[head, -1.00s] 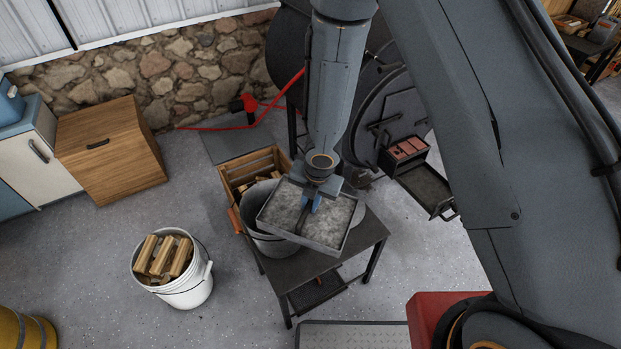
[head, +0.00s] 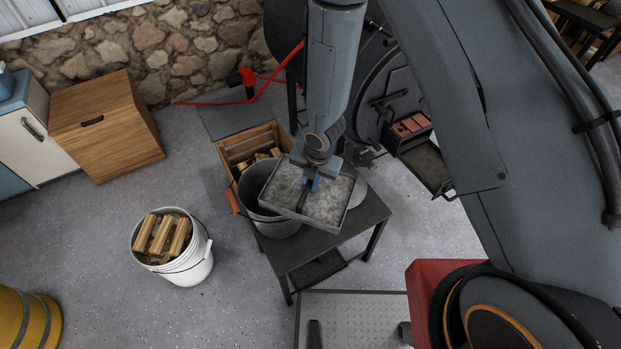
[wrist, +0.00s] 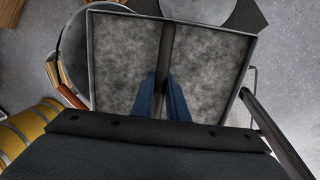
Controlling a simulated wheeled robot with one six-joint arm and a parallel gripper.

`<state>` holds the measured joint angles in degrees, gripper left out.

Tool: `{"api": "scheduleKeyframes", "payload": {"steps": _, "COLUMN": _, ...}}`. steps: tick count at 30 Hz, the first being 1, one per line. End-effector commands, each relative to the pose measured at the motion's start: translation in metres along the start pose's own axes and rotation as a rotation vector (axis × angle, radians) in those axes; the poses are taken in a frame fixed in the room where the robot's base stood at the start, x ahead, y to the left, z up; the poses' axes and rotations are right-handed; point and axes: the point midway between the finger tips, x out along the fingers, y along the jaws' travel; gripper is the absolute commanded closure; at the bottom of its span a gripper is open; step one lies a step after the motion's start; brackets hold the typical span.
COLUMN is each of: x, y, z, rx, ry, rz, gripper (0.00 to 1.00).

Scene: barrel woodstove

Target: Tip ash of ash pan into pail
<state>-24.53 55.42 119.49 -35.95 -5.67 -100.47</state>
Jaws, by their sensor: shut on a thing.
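The ash pan (head: 331,199) is a shallow dark-rimmed square pan with grey ash spread across it. My gripper (head: 312,183) is shut on the bar that runs across its middle. In the wrist view the blue fingers of my gripper (wrist: 162,100) close on this bar, and ash in the ash pan (wrist: 208,70) shows on both sides. The pail (head: 262,215) is a grey metal bucket with an orange handle grip, standing on a dark low table. The ash pan is above the table and overlaps the pail's right side in the head view. The pail's inside is partly hidden.
The dark table (head: 365,219) stands in front of the woodstove (head: 386,85). A wooden crate (head: 234,150) of firewood is behind the pail. A white bucket (head: 183,262) of split wood stands on the floor at left. A yellow barrel (head: 22,318) is at lower left.

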Motion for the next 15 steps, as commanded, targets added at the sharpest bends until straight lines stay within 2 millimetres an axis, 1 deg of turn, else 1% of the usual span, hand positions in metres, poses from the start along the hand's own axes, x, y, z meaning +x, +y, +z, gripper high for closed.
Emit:
{"api": "scheduleKeyframes", "payload": {"steps": 1, "x": 0.005, "y": -0.001, "z": 0.001, "rx": 0.001, "ry": 0.0, "rz": 0.0, "gripper": 1.0}}
{"api": "scheduleKeyframes", "payload": {"steps": 8, "x": 0.02, "y": -0.004, "z": 0.0, "rx": 0.001, "ry": -0.001, "rz": -0.001, "gripper": 1.0}}
{"api": "scheduleKeyframes", "payload": {"steps": 15, "x": 0.018, "y": -0.001, "z": 0.004, "rx": -0.004, "ry": -0.013, "rz": -0.028, "gripper": 1.0}}
